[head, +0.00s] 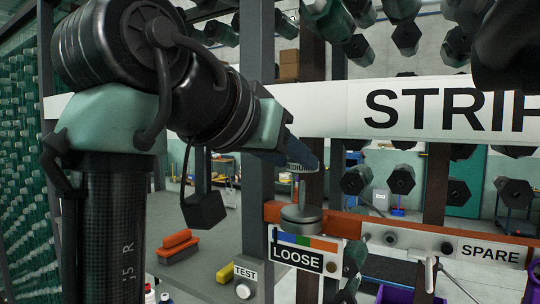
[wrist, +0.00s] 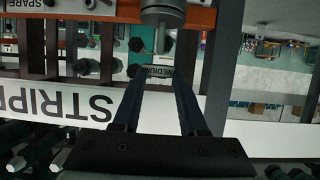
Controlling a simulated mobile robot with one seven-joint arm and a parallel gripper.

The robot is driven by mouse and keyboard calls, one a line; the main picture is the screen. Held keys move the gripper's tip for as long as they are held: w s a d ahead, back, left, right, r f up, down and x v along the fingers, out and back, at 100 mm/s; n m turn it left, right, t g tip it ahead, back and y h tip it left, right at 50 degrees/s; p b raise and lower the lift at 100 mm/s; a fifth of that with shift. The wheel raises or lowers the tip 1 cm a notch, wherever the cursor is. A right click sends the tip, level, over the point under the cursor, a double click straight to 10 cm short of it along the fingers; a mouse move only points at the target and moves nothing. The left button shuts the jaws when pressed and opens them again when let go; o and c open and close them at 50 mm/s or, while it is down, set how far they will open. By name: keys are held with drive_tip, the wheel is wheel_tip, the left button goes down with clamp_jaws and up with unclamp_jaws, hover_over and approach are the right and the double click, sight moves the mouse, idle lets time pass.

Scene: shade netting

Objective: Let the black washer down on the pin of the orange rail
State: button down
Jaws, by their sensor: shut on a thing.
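My gripper (head: 304,158) reaches in from the left in the head view, its fingertips just above an upright grey pin (head: 300,190). It is shut on a small piece lettered MEDIUM, which I take for the black washer (head: 297,167); its dark body is mostly hidden by the fingers. In the wrist view the lettered washer (wrist: 159,72) sits between the two fingertips. The pin (wrist: 161,40) stands on a round grey base (head: 301,215) at the left end of the orange rail (head: 345,222). The washer looks apart from the pin, but the gap is hard to judge.
A LOOSE sign (head: 297,258) hangs below the pin and a SPARE plate (head: 488,251) is on the rail to the right. A dark upright post (head: 258,60) and the wide lettered STRIP board (head: 330,110) are close to the arm. Dark hexagonal ends (head: 402,179) project behind.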

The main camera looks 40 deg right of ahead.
drive_tip(key=shift+f+b, duration=1.95)
drive_tip(key=shift+f, duration=0.75)
drive_tip(key=shift+c, duration=1.8)
unclamp_jaws()
drive_tip(key=b+v, duration=0.3)
drive_tip(key=v, duration=1)
drive_tip(key=shift+w, duration=0.1)
